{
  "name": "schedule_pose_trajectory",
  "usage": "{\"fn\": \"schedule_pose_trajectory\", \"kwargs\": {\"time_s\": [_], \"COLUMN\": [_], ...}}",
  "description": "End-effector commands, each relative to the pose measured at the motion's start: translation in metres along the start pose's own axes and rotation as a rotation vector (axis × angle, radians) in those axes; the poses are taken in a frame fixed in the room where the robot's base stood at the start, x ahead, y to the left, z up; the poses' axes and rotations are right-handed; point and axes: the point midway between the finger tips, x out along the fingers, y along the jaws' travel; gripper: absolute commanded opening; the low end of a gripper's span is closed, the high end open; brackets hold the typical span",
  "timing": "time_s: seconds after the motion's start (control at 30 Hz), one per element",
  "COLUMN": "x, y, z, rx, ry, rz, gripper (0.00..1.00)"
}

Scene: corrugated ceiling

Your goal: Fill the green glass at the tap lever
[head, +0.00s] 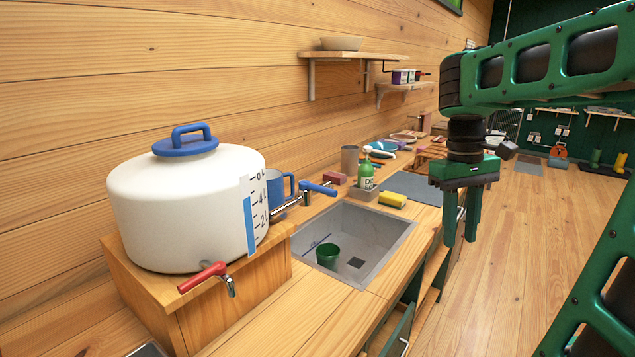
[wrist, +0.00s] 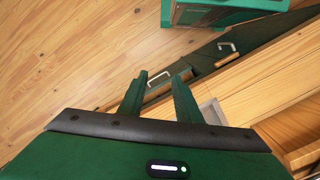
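The green glass (head: 328,256) stands in the grey sink (head: 390,243) near its left side. A metal tap (head: 297,198) with a blue lever (head: 318,188) reaches over the sink's back left corner. A large white water container (head: 170,215) on a wooden stand has a spout with a red lever (head: 203,276) at its front. My gripper (head: 461,232) hangs to the right of the sink, pointing down, apart from the glass and both levers. In the wrist view its fingers (wrist: 163,80) are open with nothing between them.
A blue mug (head: 280,185) stands behind the container. A green soap bottle (head: 366,175) and a yellow sponge (head: 392,199) stand behind the sink. A blue-grey mat (head: 413,188) lies farther along the counter.

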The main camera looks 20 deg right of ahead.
Motion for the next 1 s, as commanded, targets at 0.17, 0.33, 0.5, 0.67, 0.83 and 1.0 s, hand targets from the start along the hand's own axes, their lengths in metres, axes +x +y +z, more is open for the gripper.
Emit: {"fn": "schedule_pose_trajectory", "kwargs": {"time_s": [0.17, 0.33, 0.5, 0.67, 0.83, 1.0], "x": [-0.043, -0.086, -0.131, -0.17, -0.195, -0.203], "y": [-0.024, -0.064, -0.123, -0.186, -0.234, -0.252], "z": [-0.047, -0.082, -0.108, -0.116, -0.115, -0.113], "rx": [-0.139, -0.268, -0.413, -0.544, -0.641, -0.679], "ry": [-0.006, 0.011, 0.063, 0.129, 0.187, 0.211], "rz": [0.037, 0.071, 0.11, 0.144, 0.17, 0.177], "gripper": [0.31, 0.31, 0.31, 0.31, 0.31, 0.31]}}
